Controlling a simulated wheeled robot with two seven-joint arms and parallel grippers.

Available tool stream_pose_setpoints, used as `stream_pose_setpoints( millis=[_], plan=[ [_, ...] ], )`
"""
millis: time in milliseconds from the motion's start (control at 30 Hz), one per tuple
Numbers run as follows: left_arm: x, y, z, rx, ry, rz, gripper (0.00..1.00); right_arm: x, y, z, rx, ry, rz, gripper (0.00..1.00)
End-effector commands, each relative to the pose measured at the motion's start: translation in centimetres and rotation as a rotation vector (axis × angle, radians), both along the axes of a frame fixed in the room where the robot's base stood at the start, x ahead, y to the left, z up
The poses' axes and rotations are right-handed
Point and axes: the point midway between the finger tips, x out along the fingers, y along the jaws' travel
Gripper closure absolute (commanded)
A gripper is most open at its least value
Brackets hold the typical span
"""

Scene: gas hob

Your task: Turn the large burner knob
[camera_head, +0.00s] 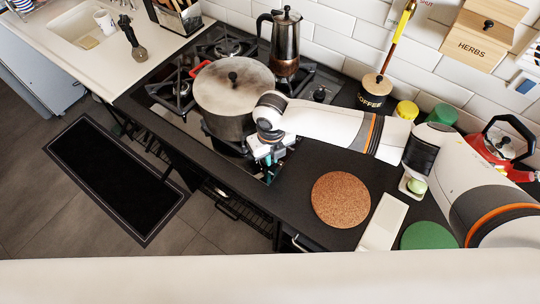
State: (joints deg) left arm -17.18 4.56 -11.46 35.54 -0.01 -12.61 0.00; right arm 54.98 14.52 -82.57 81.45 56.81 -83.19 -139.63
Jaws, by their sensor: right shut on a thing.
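My right gripper (267,170) reaches down at the front right of the gas hob (152,100), just right of the large pot (233,90). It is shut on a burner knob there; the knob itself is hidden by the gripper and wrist. I cannot make out any marking on the knob or how far it is turned. My left gripper is not in view.
A moka pot (285,45) stands at the back of the hob. A cork mat (341,200), a white spoon rest (382,222) and a green mat (428,237) lie on the counter. A coffee canister (374,92) and red kettle (497,148) stand at the back right.

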Motion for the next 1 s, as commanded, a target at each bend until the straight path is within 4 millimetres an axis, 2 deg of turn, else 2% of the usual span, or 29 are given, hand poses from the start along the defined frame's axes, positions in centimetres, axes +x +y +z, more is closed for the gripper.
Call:
stream_pose_setpoints(
  millis=[300,733,767,900,1000],
  plan=[
    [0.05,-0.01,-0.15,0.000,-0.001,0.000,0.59,0.17,-0.10,0.09,0.000,-0.003,0.083,1.00],
    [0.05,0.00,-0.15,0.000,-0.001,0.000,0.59,0.19,-0.11,0.11,0.002,-0.004,0.091,1.00],
    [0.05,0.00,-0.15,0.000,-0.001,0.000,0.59,0.20,-0.10,0.11,0.002,-0.004,0.090,0.87],
    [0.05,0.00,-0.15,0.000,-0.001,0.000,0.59,0.17,-0.11,0.09,0.001,-0.003,0.090,0.66],
    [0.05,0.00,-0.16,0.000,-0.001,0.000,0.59,0.13,-0.11,0.06,0.001,-0.002,0.090,0.66]
  ],
)
